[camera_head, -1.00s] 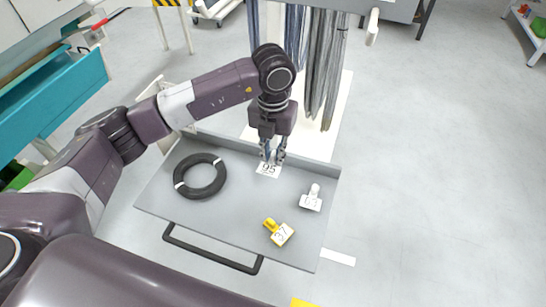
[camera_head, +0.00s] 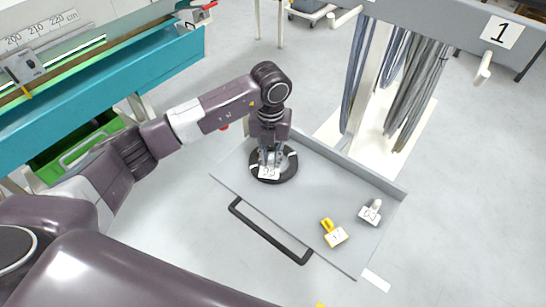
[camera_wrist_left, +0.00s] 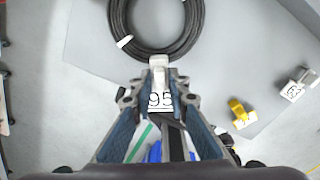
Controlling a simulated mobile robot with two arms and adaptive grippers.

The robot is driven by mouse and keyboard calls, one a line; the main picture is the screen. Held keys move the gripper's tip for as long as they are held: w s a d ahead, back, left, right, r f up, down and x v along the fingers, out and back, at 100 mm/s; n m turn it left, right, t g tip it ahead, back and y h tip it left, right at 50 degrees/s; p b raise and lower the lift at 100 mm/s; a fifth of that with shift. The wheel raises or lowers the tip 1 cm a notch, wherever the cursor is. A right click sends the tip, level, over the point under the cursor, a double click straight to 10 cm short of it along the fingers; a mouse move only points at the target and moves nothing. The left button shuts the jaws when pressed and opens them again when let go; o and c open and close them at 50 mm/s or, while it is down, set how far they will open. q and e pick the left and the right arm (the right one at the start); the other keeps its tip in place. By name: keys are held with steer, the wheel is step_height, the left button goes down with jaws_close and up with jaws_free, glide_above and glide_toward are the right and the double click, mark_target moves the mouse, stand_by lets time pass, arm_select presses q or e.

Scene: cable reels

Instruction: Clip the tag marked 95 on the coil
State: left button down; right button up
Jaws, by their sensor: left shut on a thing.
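The tag marked 95 (camera_head: 268,173) is white and is held between the fingers of my left gripper (camera_head: 270,158). In the left wrist view the tag (camera_wrist_left: 160,99) shows its number, and its white clip end points at the coil. The black coil (camera_head: 290,166) lies flat on the grey tray, wrapped with white bands. In the head view the gripper and tag cover part of it. In the left wrist view the clip end meets the near edge of the coil (camera_wrist_left: 118,20); I cannot tell whether it touches or grips it. My right gripper is out of view.
A yellow tag (camera_head: 334,234) and another white tag (camera_head: 371,211) lie on the right part of the grey tray (camera_head: 300,205). The tray has a raised back edge and a black front handle (camera_head: 268,232). Hanging cables (camera_head: 418,85) stand behind it. A teal bench (camera_head: 150,75) is at left.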

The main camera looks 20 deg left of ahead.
mark_target(270, 180)
arm_select(q)
steer(key=shift+a+f, duration=0.2)
steer(key=shift+f, duration=0.15)
steer(key=shift+f+b, duration=1.45)
steer(key=shift+f, duration=0.55)
steer(key=shift+f+b, duration=1.05)
steer(key=shift+f, duration=0.05)
steer(key=shift+s+d+f+b, duration=0.1)
steer(key=shift+s+f+b, duration=0.25)
steer(key=shift+f, duration=0.15)
stand_by(0.5)
steer(key=c, duration=1.8)
jaws_free()
steer(key=shift+w+f, duration=0.15)
steer(key=shift+w, duration=0.05)
steer(key=o, duration=0.7)
steer(key=shift+c, duration=0.2)
steer(key=shift+r, duration=0.2)
